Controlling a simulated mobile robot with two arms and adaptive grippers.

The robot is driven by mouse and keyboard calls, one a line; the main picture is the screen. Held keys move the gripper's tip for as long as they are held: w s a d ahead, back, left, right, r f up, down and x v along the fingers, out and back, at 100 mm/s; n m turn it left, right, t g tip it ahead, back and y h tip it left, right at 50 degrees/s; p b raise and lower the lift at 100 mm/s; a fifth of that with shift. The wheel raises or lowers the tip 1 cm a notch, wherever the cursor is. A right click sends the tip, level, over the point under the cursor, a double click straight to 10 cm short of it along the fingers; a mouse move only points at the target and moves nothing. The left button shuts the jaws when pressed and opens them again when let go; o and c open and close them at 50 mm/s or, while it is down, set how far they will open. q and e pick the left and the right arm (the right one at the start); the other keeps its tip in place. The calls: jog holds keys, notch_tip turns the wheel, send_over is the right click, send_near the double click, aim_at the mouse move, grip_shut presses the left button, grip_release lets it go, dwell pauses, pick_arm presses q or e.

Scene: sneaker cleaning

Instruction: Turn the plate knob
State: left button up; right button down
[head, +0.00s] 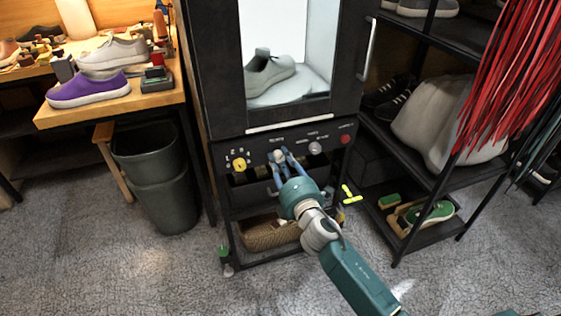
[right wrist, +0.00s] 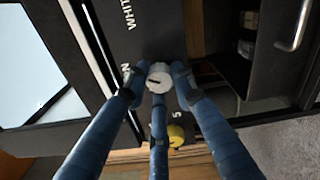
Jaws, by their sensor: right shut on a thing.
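The black cabinet's control panel (head: 258,151) holds a row of knobs below its lit window. My right gripper (head: 279,158) reaches up to the panel, and its blue fingers are shut around a white round knob (right wrist: 160,78). The knob has a dark mark on its face in the right wrist view. Most of it is hidden by the fingers in the head view. A yellow knob (head: 239,164) sits to the left, and a silver knob (head: 315,148) to the right. My left gripper is not in view.
A red button (head: 346,139) is at the panel's right end. An open drawer (head: 250,194) sits below the panel. A shelf rack (head: 425,165) stands close on the right, a grey bin (head: 160,185) and wooden bench (head: 110,108) on the left. The carpet in front is mostly clear.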

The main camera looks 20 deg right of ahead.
jog(key=m, duration=0.3)
jog(key=shift+d+r, duration=0.1)
jog(key=shift+d, duration=0.1)
jog(key=shift+m, duration=1.2)
jog(key=shift+m+p, duration=0.35)
jog(key=shift+m, duration=0.25)
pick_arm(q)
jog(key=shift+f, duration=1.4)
pick_arm(e)
jog(key=shift+m, duration=0.6)
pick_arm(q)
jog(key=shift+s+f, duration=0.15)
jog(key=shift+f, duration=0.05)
pick_arm(e)
jog(key=c, duration=1.4)
grip_release()
jog(key=shift+d+f, duration=0.1)
jog(key=shift+f, duration=0.1)
jog(key=shift+c, duration=0.2)
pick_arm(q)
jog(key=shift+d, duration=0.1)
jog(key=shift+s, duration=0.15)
